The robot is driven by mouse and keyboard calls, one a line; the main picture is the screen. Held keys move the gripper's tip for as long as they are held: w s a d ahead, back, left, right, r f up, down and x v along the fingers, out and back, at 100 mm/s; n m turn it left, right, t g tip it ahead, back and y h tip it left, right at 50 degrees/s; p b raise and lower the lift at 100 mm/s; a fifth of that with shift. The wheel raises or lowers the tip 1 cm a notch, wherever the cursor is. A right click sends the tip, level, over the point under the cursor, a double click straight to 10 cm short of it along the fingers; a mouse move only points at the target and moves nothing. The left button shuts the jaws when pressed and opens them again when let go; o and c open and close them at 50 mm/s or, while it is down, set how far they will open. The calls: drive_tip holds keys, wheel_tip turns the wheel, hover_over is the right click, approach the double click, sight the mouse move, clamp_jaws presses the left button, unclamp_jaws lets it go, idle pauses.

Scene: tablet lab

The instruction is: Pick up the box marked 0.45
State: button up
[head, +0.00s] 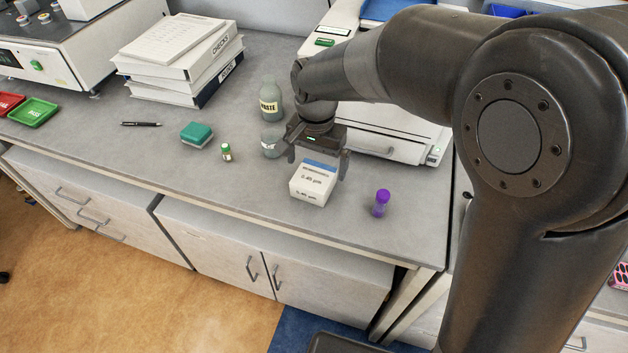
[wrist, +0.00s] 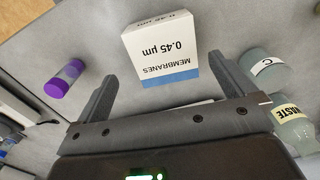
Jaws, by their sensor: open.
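The box marked 0.45 µm (head: 313,184) is white with a blue band and stands on the grey bench near its front edge. In the wrist view the box (wrist: 160,50) shows "MEMBRANES 0.45 µm" upside down. My gripper (head: 317,165) is open just above and behind the box. In the wrist view the fingers of my gripper (wrist: 165,85) are spread wide, and the box lies ahead between their lines. The fingers do not appear to touch it. The far side of the box is partly hidden by my gripper in the head view.
A waste bottle (head: 271,102), a clear bottle (head: 271,143), a small green-capped vial (head: 226,152) and a teal box (head: 197,134) stand to the left. A white machine (head: 395,146) is behind. Bench left of the box front is clear.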

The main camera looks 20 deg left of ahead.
sight(314, 175)
drive_tip(key=f, duration=0.6)
drive_tip(key=shift+a+f, duration=0.2)
drive_tip(key=shift+a, duration=0.05)
drive_tip(key=shift+c, duration=0.2)
drive_tip(key=c, duration=1)
drive_tip(key=shift+r, duration=0.1)
